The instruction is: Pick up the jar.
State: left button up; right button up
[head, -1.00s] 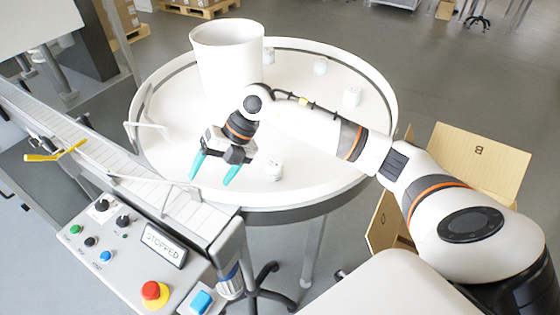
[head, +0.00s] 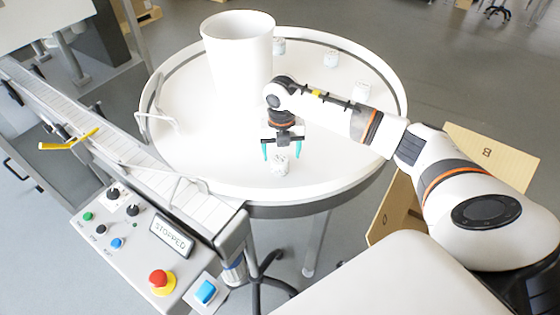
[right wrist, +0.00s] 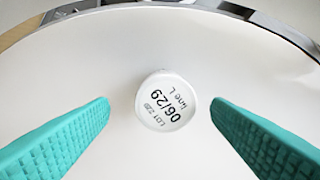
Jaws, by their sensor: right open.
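A small white jar (head: 280,164) stands upright near the front rim of the round white table (head: 225,170). No contact with the jar shows. My left gripper is not in view.
A large white cylinder (head: 237,55) stands on the table behind my right arm. A conveyor (head: 120,145) and a control panel (head: 150,235) with a STOPPED display lie at left. An open cardboard box (head: 490,160) stands at right.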

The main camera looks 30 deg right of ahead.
aim_at(280, 158)
jog(key=shift+a+f+p, duration=0.2)
jog(key=shift+f+p, duration=0.35)
jog(key=shift+f, duration=1.3)
jog(key=shift+w, duration=0.1)
jog(key=c, duration=1.1)
jog(key=shift+r, duration=0.2)
